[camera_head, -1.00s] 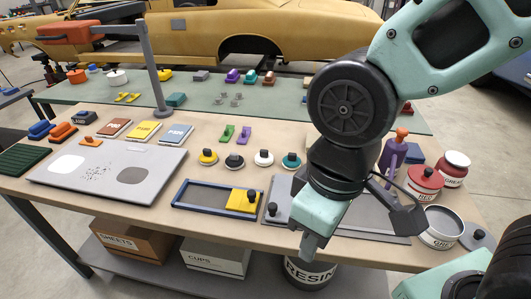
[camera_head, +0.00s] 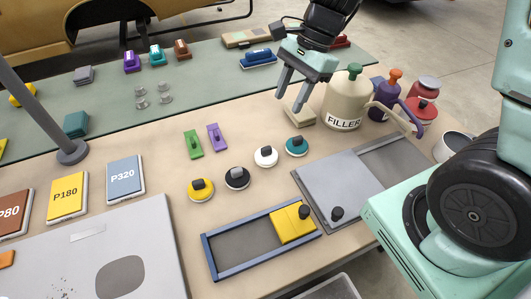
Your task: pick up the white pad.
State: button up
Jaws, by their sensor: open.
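The white pad (camera_head: 266,156) is a small round disc with a dark knob on top. It lies on the tan bench top in a row of round pads, between a black pad (camera_head: 237,177) and a teal pad (camera_head: 297,146). My gripper (camera_head: 288,104) is open and empty, with its two fingers pointing down. In the picture it is above and slightly right of the white pad, apart from it, beside the filler jug. Nothing hides the white pad.
A yellow pad (camera_head: 201,189) ends the row. The filler jug (camera_head: 347,98) and a tan block (camera_head: 299,113) are close to my gripper. A blue-framed tray (camera_head: 212,257) with a yellow block and a grey lidded plate (camera_head: 340,187) lie in front. Green and purple clips (camera_head: 193,144) lie left.

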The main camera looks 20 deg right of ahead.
jog(key=w+d+f+m, duration=0.2)
jog(key=m, duration=0.1)
jog(key=b, duration=0.1)
send_over(267, 147)
jog(key=d, duration=0.3)
jog(key=f, duration=0.9)
jog(key=shift+s+a+f, duration=0.1)
jog(key=shift+a+f, duration=0.1)
jog(key=shift+x, duration=2.9)
jog(key=shift+c, duration=0.3)
grip_shut()
